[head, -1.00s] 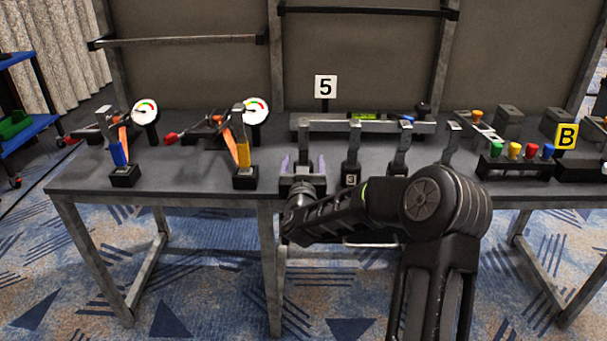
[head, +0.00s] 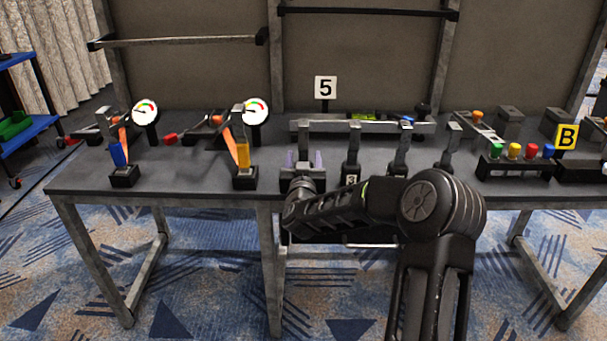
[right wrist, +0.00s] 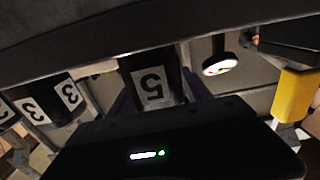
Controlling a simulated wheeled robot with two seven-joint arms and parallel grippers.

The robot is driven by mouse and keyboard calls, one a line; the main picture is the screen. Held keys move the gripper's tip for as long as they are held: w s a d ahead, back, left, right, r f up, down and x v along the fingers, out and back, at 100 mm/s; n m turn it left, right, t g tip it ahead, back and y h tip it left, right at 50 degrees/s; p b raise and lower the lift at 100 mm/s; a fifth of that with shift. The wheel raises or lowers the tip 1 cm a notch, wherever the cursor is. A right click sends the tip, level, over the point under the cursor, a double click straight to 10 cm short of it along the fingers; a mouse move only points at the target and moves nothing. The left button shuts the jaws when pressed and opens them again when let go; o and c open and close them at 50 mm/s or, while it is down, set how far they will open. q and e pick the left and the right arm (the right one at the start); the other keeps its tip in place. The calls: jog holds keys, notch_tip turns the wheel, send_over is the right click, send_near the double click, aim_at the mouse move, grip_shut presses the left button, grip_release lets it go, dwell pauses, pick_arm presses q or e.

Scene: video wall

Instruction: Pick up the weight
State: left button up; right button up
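The weight is a dark block with a white "5" label (right wrist: 152,87) in the right wrist view. It sits between the purple fingers of my right gripper (right wrist: 158,100). In the head view my right gripper (head: 304,162) is around the lower end of the leftmost upright post at the table's front edge; the wrist largely hides the weight there. The fingers stand close on both sides of the weight, but whether they press on it cannot be told. My left gripper is not in view.
A yellow-handled lever (head: 243,155) stands to the left. A long grey beam (head: 370,126) lies behind; a "5" sign (head: 325,87) rises above it.

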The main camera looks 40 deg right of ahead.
grip_shut()
dwell(0.4)
jog(key=shift+r, duration=0.2)
